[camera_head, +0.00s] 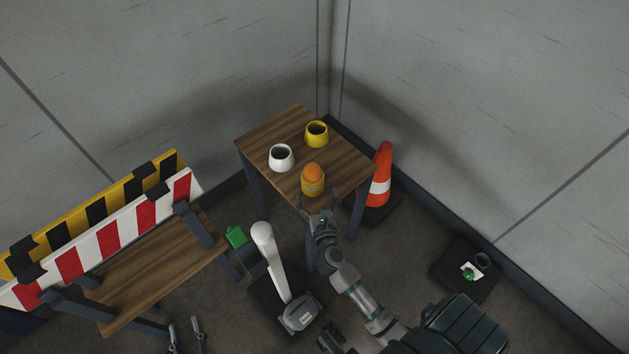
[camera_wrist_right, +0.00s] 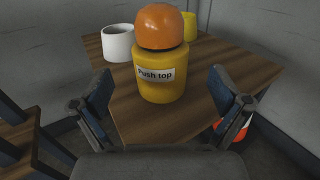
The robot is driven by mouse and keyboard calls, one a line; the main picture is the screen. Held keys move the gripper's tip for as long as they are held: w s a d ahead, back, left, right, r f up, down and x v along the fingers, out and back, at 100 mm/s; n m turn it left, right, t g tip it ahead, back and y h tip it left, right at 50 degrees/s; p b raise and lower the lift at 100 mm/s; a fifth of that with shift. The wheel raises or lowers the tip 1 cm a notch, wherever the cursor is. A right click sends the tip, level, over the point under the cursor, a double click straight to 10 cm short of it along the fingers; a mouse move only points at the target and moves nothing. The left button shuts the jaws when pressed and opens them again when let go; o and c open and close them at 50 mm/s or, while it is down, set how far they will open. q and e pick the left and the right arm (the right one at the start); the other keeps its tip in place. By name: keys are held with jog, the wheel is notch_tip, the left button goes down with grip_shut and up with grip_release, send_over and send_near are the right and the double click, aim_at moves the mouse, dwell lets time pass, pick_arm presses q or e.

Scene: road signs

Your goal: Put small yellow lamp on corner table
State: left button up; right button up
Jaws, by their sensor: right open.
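The small yellow lamp (camera_head: 312,183) has a yellow body and an orange dome. It stands upright on the wooden corner table (camera_head: 257,143), near its front edge. In the right wrist view the lamp (camera_wrist_right: 162,72) shows a "Push top" label and rests on the tabletop (camera_wrist_right: 125,110). My right gripper (camera_head: 320,212) is at the table's front edge, just in front of the lamp. Its fingers (camera_wrist_right: 155,100) are spread apart, with the lamp beyond and between them, not gripped. My left gripper (camera_head: 185,328) shows at the bottom edge, its two fingers apart and empty.
A white cup (camera_head: 281,157) and a yellow cup (camera_head: 316,133) stand behind the lamp. An orange cone (camera_head: 381,175) is right of the table. Striped barriers (camera_head: 110,240) and a wooden bench (camera_head: 150,265) are left. A white-armed device (camera_head: 270,250) stands between.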

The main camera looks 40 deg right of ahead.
jog(key=s+a+r+m+y, duration=0.2)
jog(key=s+a+m+y, duration=0.2)
jog(key=m, duration=0.5)
jog(key=s+a+r+m+t+y, duration=0.1)
jog(key=s+a+m+y, duration=0.3)
jog(key=a+m, duration=0.4)
jog(key=s+a+r+m+y, duration=0.4)
jog(key=s+a+m, duration=0.2)
jog(key=m, duration=0.5)
jog(key=shift+a+t+y, duration=0.3)
jog(key=shift+a+t, duration=0.1)
jog(key=shift+a, duration=0.05)
